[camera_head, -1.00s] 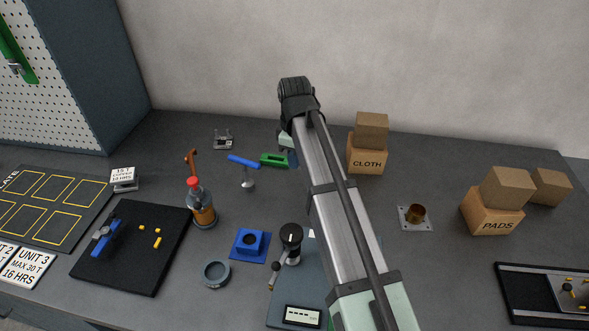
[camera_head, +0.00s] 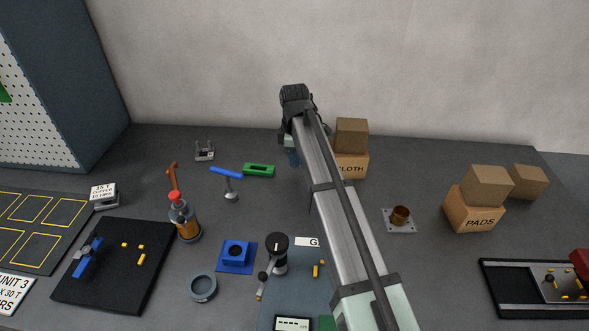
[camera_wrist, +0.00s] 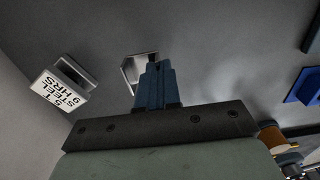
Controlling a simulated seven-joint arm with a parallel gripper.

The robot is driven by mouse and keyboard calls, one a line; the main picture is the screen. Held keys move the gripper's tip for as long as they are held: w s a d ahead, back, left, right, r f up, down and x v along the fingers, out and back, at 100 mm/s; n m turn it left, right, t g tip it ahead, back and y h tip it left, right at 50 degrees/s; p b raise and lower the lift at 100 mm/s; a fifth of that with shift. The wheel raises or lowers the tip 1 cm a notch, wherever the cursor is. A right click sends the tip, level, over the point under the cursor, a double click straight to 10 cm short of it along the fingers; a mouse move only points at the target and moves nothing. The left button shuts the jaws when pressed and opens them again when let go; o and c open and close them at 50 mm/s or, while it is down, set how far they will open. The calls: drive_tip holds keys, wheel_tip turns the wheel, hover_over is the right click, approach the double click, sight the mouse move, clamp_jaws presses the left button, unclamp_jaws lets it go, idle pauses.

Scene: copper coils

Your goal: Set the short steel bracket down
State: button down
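The short steel bracket (camera_wrist: 129,70) shows in the wrist view as a pale-edged grey frame at my blue fingertips, partly hidden behind them. My gripper (camera_wrist: 155,75) has its two fingers close together and appears shut on the bracket. In the head view my gripper (camera_head: 292,157) is low over the back of the bench, mostly behind my arm, and the bracket is hidden there. I cannot tell whether the bracket touches the bench. A white sign reading "5 T STEEL 9 HRS" (camera_wrist: 60,91) stands left of the fingers in the wrist view.
A green piece (camera_head: 258,170), a blue-handled tool (camera_head: 226,173) and a small grey metal stand (camera_head: 204,151) are left of my gripper. The CLOTH box (camera_head: 352,167) is close on its right, partly behind my arm.

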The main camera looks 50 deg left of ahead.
drive_tip(key=shift+f, duration=2.15)
drive_tip(key=shift+f, duration=0.15)
drive_tip(key=c, duration=1.3)
unclamp_jaws()
drive_tip(key=shift+c, duration=0.2)
wheel_tip(320, 180, up, 12)
drive_tip(key=shift+r, duration=0.15)
